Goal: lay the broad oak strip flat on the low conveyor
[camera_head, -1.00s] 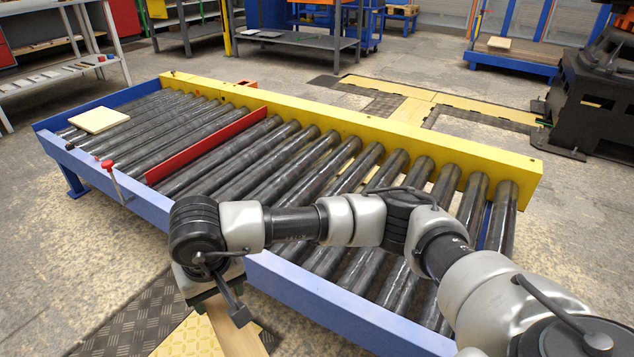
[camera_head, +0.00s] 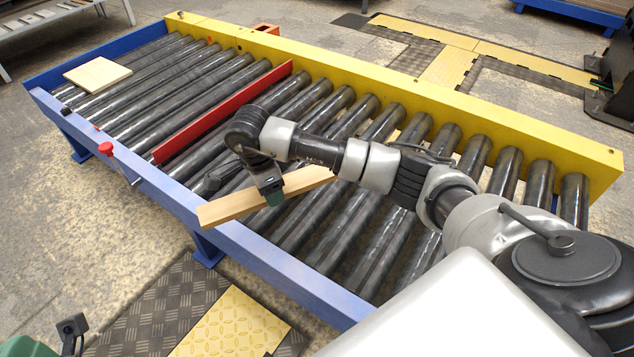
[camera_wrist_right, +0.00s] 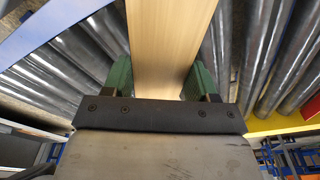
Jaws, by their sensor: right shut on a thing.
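The broad oak strip (camera_head: 232,206) is a long, pale wooden board. My right gripper (camera_head: 272,194) is shut on it near its middle. It lies over the near side of the low conveyor (camera_head: 285,268), its left end above the blue rail and its right end over the dark rollers. I cannot tell whether it touches them. In the right wrist view the strip (camera_wrist_right: 163,40) runs away between the two green fingers of the right gripper (camera_wrist_right: 160,82), with rollers on both sides. My left gripper is not clearly seen.
A square pale board (camera_head: 97,74) lies on the rollers at the far left. A red divider (camera_head: 222,111) crosses the rollers left of my right gripper. A yellow wall (camera_head: 440,93) edges the far side. A red button (camera_head: 106,148) stands by the near rail. Rollers to the right are partly behind my arm.

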